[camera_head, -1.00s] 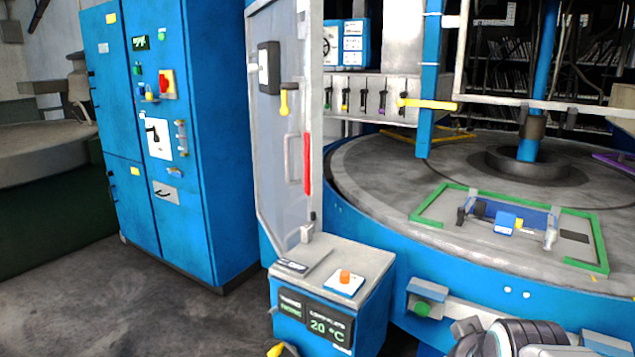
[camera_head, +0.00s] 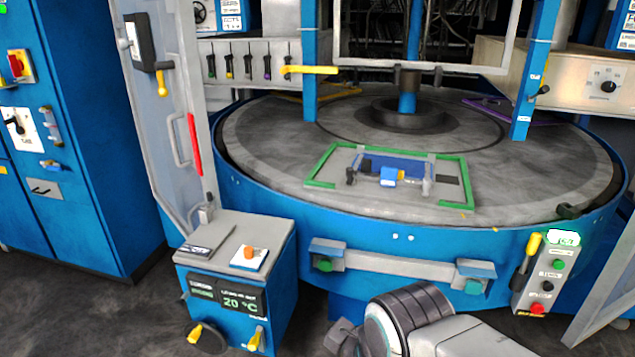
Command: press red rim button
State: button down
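A red button (camera_head: 537,309) sits at the bottom of a narrow grey control panel (camera_head: 546,272) on the right front of the round blue rim (camera_head: 400,238). A black button and a green button are above it on the same panel, and a yellow-handled lever stands at its left edge. My arm (camera_head: 410,318) shows at the bottom centre, to the left of the panel and well apart from the red button. A small dark grey part (camera_head: 342,337) at its left end may belong to my gripper; its fingers cannot be made out.
A blue box with a temperature display (camera_head: 228,300) and an orange button stands at left front. Two green buttons on blue brackets (camera_head: 325,258) sit along the rim's front bar (camera_head: 400,265). An open grey door (camera_head: 165,110) and blue cabinets stand left. A slanted grey frame (camera_head: 605,300) is at far right.

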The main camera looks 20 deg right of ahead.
aim_at(536, 308)
jog(key=i+l+u, duration=0.2)
jog(key=l, duration=0.2)
jog(key=l+u, duration=0.25)
jog(key=l, duration=0.15)
jog(key=k+l+u, duration=0.4)
jog(key=l, duration=0.15)
jog(key=k+l+u, duration=0.35)
jog(key=k+l, duration=0.1)
jog(key=l, duration=0.05)
